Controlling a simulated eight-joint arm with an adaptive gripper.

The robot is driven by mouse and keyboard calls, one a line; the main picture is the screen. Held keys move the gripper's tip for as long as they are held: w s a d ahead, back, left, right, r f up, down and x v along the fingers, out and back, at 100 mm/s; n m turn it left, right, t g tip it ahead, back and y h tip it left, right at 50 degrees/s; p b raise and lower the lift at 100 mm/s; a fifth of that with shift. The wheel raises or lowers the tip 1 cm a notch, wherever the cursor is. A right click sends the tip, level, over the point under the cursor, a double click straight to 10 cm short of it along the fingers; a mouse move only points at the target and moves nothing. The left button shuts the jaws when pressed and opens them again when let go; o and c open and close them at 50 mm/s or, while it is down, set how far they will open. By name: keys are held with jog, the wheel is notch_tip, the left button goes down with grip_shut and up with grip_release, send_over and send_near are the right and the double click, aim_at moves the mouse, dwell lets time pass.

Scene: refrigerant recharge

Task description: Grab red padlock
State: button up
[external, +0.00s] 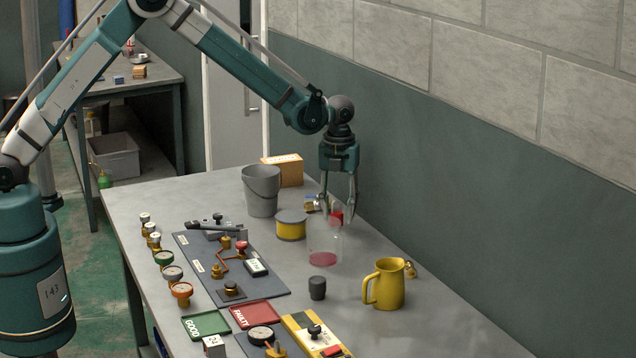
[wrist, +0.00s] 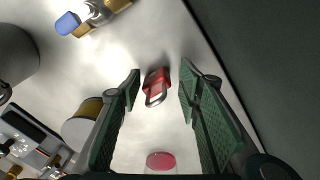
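The red padlock (wrist: 156,82) has a red body and a metal shackle. In the wrist view it lies on the grey table between my gripper's fingertips. In the external view the red padlock (external: 337,217) shows low between the fingers, partly hidden by them. My gripper (external: 338,212) points straight down over the back of the table.
A clear jar with red liquid (external: 323,250) stands just in front of the padlock. A yellow tin (external: 291,228), a grey bucket (external: 262,190) and a brass fitting with a blue end (wrist: 88,17) are close by. A yellow jug (external: 388,285) stands further right. The wall runs behind the table.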

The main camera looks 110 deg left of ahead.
aim_at(338, 211)
jog(key=c, duration=0.8)
jog(key=shift+r, duration=0.1)
jog(key=shift+r, duration=4.95)
